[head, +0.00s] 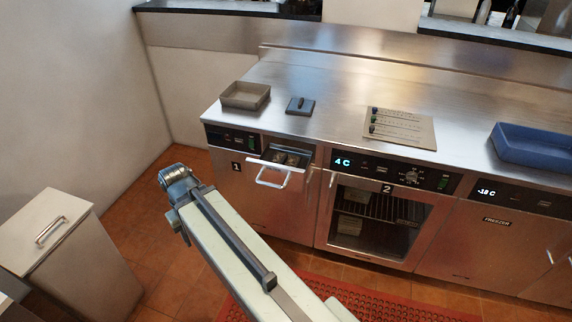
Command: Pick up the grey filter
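A shallow grey open-topped tray-like piece (245,96) sits on the steel counter at its left end, above the unit marked 1. A small flat dark grey square piece with a raised handle (300,106) lies on the counter just to its right. I cannot tell for certain which of these is the grey filter. My arm reaches up from the bottom of the head view to a joint left of the counter front, apart from both pieces. My gripper does not show.
A drawer (272,174) under the counter's left end stands open, with small contents. A pale board with thin items (412,136) and a blue tray (535,147) lie further right. A bin-like box (60,255) stands at lower left. The counter's back is clear.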

